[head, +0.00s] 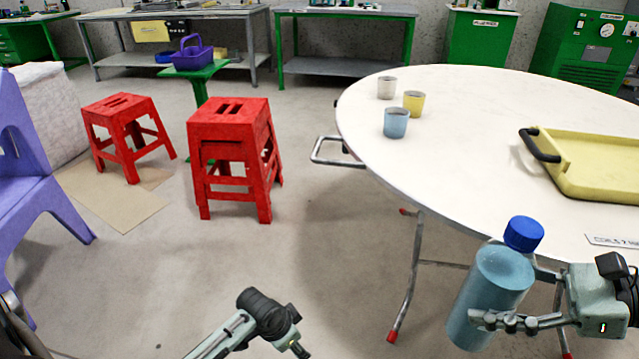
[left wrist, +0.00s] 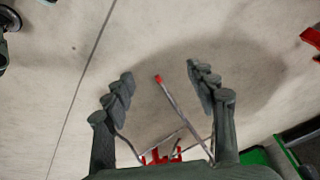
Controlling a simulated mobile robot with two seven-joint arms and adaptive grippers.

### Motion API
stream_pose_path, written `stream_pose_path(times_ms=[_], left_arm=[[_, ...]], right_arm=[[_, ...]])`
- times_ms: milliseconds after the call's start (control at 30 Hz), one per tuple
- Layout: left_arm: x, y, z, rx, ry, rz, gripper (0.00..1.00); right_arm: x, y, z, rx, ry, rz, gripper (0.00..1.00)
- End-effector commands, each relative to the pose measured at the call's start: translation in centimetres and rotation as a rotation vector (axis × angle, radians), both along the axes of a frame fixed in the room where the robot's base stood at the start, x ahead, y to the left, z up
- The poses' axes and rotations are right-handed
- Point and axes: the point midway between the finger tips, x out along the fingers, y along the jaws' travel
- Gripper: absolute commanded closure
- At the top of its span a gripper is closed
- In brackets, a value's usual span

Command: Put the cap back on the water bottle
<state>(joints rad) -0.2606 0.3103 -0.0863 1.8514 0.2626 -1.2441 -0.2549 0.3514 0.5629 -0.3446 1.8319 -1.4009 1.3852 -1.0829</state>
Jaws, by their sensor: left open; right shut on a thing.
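A light-blue water bottle (head: 490,290) is at the lower right of the head view, tilted with its top to the right. My right gripper (head: 508,300) is shut around its body, beside the table edge. My left arm shows at the bottom of the head view, well left of the bottle. In the left wrist view, my left gripper (left wrist: 160,80) is open and empty above the floor.
A round white table (head: 460,130) holds several cups, including a blue one (head: 396,123), and a yellow tray (head: 600,165) with dark handle. Red stools (head: 230,150) and a purple chair (head: 35,180) stand at left. Floor between stools and table is clear.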

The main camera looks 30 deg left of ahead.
Motion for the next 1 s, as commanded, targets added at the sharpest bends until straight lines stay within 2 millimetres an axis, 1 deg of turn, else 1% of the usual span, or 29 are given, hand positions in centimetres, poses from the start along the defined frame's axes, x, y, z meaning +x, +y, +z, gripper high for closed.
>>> stream_pose_path(times_ms=[33,100,200,300,433,633,667,1000], left_arm=[[-2.4,-0.3,-0.3,0.009,0.011,0.059,0.43],[-4.8,-0.1,-0.4,0.03,0.017,0.141,0.43],[-7.2,0.3,-0.2,0.054,0.02,0.226,0.43],[-8.5,0.7,0.0,0.073,0.02,0.278,0.43],[-9.1,0.9,0.1,0.08,0.019,0.302,0.43],[-9.0,0.9,0.1,0.08,0.019,0.301,0.43],[-9.0,0.9,0.1,0.081,0.019,0.3,0.43],[-9.0,0.8,0.0,0.081,0.019,0.298,0.43]], right_arm=[[0.0,0.0,0.3,0.004,-0.003,-0.001,1.0],[0.0,0.0,0.3,0.004,-0.003,-0.001,1.0],[0.0,0.0,0.3,0.004,-0.003,-0.001,1.0],[0.0,0.0,0.3,0.004,-0.003,-0.001,1.0],[0.0,0.0,0.3,0.004,-0.003,-0.001,1.0],[0.0,0.0,0.3,0.004,-0.003,-0.001,1.0],[0.1,0.1,0.5,0.008,-0.006,0.0,1.0],[0.1,-0.1,0.3,0.005,-0.003,-0.01,1.0]])
